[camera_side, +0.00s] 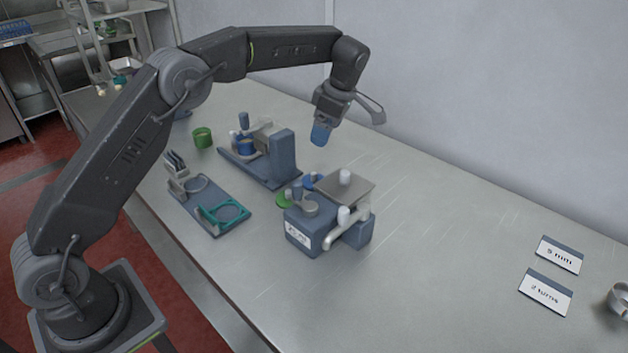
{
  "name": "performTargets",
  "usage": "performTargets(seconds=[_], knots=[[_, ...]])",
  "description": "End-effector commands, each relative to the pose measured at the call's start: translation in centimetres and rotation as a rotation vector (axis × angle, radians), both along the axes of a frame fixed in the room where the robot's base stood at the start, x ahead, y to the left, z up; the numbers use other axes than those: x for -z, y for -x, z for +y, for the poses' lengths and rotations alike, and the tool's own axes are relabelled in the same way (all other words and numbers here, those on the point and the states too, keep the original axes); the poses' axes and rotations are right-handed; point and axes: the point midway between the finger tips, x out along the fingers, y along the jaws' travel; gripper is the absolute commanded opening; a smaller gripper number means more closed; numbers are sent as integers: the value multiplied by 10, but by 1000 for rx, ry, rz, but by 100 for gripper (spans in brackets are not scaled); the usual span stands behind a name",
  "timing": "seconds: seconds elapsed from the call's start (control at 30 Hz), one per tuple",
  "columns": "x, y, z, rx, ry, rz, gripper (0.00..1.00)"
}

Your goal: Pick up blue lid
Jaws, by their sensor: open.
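A small blue disc, which looks like the blue lid (309,182), lies on the steel table behind the blue-grey box-shaped device. It is partly hidden by that device. My gripper (321,135) points down with blue fingertips, above and slightly right of the lid in the picture. It is open and apart from the lid, with nothing visible held. The gap between the fingers is too small to see here.
The blue-grey device (312,235) with a grey plate and white knobs stands front of the lid. A green disc (283,200) lies left of the lid. A blue stand (283,160), a green cup (202,138) and a fixture tray (190,205) stand further left. The table's right side is mostly clear.

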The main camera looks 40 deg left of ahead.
Motion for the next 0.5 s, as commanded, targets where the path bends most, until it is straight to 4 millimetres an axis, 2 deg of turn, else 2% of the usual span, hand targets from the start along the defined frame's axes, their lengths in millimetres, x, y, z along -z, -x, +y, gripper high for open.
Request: performTargets(seconds=[0.17, 0.5], knots=[[21, 1, 4, -1, 1, 2, 82], [79, 7, 19, 1, 0, 1, 82]])
